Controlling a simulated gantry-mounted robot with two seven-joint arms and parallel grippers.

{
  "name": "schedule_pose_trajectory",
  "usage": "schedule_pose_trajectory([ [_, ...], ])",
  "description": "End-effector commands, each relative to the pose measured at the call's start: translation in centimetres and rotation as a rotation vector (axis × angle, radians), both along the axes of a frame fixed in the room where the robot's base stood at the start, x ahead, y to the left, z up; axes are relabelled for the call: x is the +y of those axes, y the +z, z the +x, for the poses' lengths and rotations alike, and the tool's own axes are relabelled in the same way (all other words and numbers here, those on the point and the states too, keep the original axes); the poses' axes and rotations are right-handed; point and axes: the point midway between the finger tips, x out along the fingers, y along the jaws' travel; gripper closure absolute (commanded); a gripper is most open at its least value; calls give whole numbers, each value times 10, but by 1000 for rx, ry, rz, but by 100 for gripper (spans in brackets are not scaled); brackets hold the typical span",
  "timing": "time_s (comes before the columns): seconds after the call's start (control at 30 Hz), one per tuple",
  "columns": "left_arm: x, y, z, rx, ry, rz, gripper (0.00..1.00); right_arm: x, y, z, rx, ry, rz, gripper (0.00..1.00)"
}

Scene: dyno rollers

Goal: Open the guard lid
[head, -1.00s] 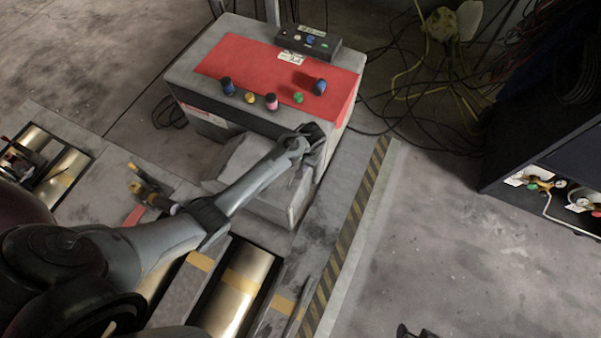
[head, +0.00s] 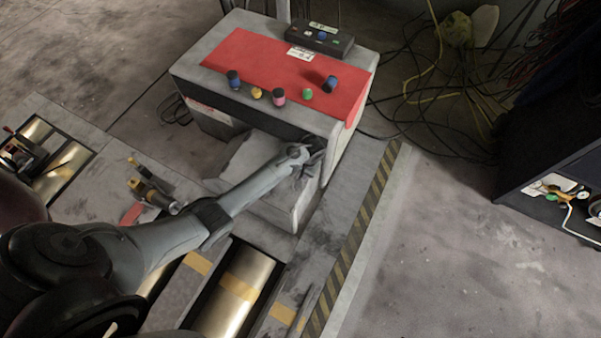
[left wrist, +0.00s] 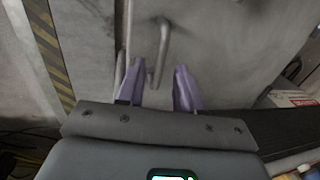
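A grey angular cover (head: 238,163), which looks like the guard lid, sits low against the front of the red-topped cabinet. It looks closed. The left wrist view shows a grey panel (left wrist: 225,40) with a bent bar handle (left wrist: 163,42). My left gripper (left wrist: 159,65) has its two purple fingers apart, one on each side of the handle's lower end, with gaps showing. In the head view my left gripper (head: 308,154) is at the cover's right end, by the cabinet's front corner; its fingers are hard to make out there. My right gripper is not in view.
The grey cabinet (head: 190,70) has a red top (head: 260,62) with several coloured caps and a small control box (head: 320,38). Metal rollers (head: 235,290) lie in the floor in front.

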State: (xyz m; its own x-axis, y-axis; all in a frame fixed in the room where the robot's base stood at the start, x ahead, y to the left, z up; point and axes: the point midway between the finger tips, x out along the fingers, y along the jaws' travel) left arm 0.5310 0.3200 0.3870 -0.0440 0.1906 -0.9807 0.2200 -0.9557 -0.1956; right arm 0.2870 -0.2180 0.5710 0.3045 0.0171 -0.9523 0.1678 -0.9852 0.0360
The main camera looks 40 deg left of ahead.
Motion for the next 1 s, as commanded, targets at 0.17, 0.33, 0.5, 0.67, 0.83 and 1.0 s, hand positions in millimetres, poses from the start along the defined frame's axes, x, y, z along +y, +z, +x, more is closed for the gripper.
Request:
schedule_pose_trajectory([
  [0.17,0,0,0,0,0,0,64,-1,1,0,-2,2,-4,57],
  [0.33,0,0,0,0,0,0,82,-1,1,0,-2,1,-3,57],
  [0.5,0,0,0,0,0,0,100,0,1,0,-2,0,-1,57],
  [0.67,0,0,0,0,0,0,100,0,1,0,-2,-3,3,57],
  [0.83,0,0,0,0,0,0,100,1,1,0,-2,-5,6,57],
  [1.0,0,0,0,0,0,0,100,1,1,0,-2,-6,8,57],
])
